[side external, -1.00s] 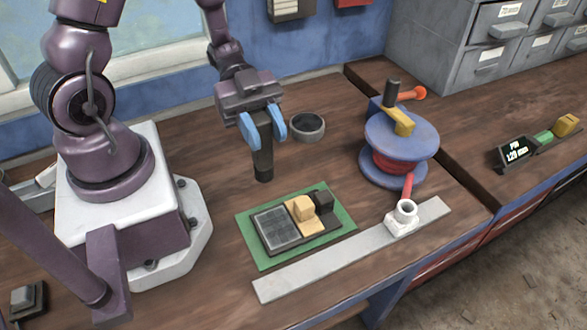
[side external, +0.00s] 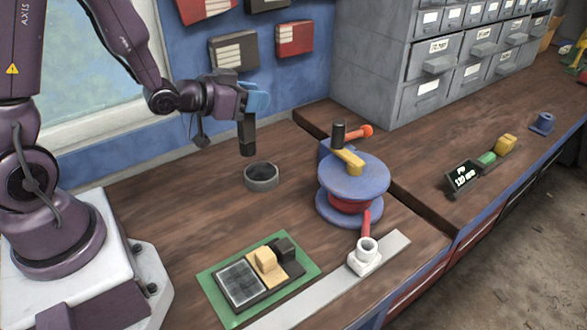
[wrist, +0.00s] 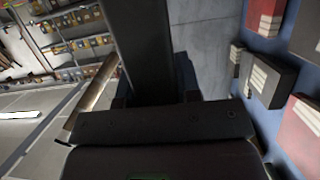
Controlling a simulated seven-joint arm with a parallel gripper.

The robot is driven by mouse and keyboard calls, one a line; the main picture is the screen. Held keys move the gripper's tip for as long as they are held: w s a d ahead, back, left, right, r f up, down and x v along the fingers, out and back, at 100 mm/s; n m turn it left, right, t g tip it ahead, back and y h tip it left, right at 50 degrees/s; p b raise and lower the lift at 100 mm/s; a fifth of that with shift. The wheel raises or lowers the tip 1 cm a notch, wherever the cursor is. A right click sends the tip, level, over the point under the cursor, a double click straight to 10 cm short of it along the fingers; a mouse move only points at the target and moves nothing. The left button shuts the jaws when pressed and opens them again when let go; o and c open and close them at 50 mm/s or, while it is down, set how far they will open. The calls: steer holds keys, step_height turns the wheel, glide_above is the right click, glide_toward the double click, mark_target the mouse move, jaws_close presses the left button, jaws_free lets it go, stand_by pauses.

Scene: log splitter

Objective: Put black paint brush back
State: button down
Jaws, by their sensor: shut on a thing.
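My gripper (side external: 257,102) is raised in the side external view, its blue fingers shut on the black paint brush (side external: 247,138). The brush hangs almost upright, clear of the bench. A grey round cup (side external: 261,184) with an open top stands on the bench just below and slightly right of the brush's lower end in the picture. The brush and cup look apart; the exact gap in depth is hard to judge. In the wrist view a long dark shape (wrist: 145,45) runs up the middle; I cannot tell whether it is the brush.
A blue and red spool device (side external: 352,178) with a crank stands right of the cup. A green mat (side external: 222,305) with a block tray lies in front, beside a metal strip (side external: 393,246). Grey drawers (side external: 375,65) and wall-hung boxes (side external: 235,52) are behind. Bench left of the cup is bare.

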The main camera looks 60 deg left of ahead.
steer(key=shift+a+f, duration=0.1)
steer(key=shift+a, duration=0.1)
steer(key=shift+w, duration=0.1)
steer(key=w+a+f, duration=0.3)
steer(key=w+f, duration=0.9)
steer(key=w, duration=0.1)
steer(key=shift+w+f, duration=0.25)
steer(key=shift+f, duration=0.15)
